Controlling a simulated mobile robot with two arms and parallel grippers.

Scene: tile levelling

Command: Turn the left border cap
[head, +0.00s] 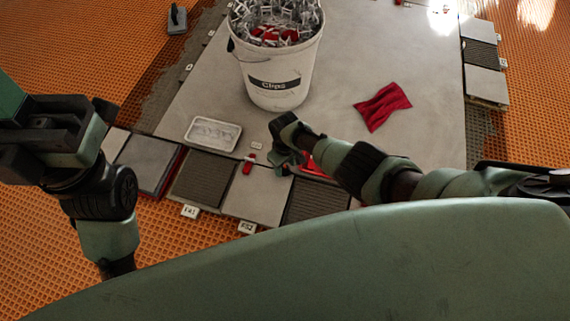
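A small red cap (249,160) stands at the joint between a ribbed dark tile and a plain grey tile on the near border, left of my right gripper. A second red piece (312,167) lies farther right, partly hidden by my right arm. My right gripper (287,162) is low over the border between these two red pieces, apart from the left one. Its fingers are small and dark, and I cannot tell whether they are open or shut. My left arm is at the left edge, over the orange mat; its fingers cannot be made out.
A white bucket labelled Clips (276,86), full of metal clips and red pieces, stands on the large grey slab (205,85). A white tray (213,133) sits near the border. A red cloth (382,106) lies at right. Orange matting (75,45) surrounds the slab.

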